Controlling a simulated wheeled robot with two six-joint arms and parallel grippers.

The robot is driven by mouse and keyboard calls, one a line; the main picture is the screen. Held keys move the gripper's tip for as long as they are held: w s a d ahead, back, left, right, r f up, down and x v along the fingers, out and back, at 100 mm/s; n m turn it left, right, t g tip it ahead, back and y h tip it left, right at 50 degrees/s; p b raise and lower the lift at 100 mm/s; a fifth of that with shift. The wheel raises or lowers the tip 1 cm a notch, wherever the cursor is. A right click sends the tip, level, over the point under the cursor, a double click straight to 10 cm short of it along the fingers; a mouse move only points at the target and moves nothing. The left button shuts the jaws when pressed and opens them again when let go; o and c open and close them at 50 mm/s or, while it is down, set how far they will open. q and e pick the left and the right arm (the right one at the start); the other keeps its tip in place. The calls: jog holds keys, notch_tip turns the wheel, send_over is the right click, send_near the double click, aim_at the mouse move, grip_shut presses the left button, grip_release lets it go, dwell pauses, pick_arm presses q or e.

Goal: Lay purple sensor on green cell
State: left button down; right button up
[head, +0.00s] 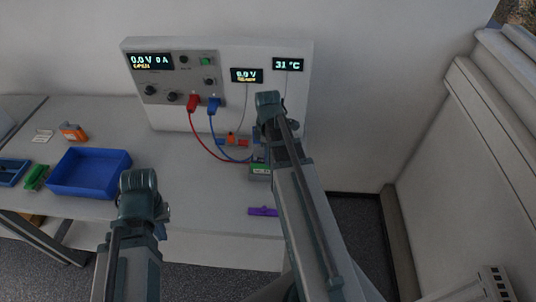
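The purple sensor (262,211) lies flat near the front edge of the bench, just left of my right arm. The green cell (259,169) stands behind it, below the instrument panel, and is partly covered by my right arm. The sensor and the cell are clearly apart. My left arm rises at the lower left in front of the blue tray. A small dark part of my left gripper (163,213) seems to show beside it, but its fingers cannot be made out. My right gripper does not show; it may be hidden behind its arm.
An instrument panel (292,95) stands at the back, with red (193,103) and blue (213,105) plugs and hanging cables. A blue tray (90,190), an orange block (73,131) and a green block (36,178) are left. Bench left of the sensor is clear.

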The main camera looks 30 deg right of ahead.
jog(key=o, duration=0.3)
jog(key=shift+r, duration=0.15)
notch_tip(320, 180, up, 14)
jog(key=p, duration=1.3)
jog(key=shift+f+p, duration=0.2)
jog(key=shift+p, duration=0.2)
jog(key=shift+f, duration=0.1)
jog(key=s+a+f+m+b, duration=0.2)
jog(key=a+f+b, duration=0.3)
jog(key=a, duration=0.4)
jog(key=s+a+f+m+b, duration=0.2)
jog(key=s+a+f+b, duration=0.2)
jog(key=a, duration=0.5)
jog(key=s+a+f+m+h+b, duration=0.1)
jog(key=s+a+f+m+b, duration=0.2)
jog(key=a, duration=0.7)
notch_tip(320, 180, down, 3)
jog(key=b, duration=0.3)
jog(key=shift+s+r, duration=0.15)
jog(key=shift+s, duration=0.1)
